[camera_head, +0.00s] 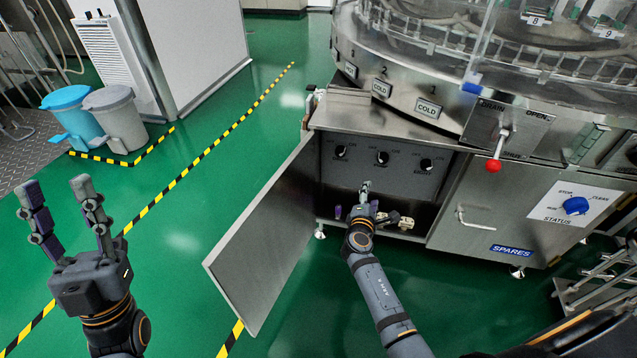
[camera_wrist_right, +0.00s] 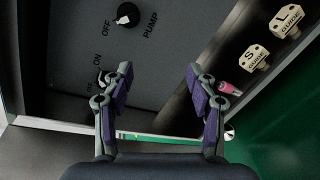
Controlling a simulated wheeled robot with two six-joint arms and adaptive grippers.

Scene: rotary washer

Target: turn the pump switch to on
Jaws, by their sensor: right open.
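The pump switch (camera_head: 382,158) is the middle of three black knobs on the grey panel inside the open cabinet. My left gripper (camera_head: 54,185) is open and empty over the floor at the left.
The cabinet door (camera_head: 265,235) hangs open left of my right arm. Other knobs sit left (camera_head: 341,152) and right (camera_head: 427,165) of the pump switch. White guide blocks (camera_wrist_right: 255,57) lie at the cabinet bottom. A red-tipped drain lever (camera_head: 494,165) juts out above right.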

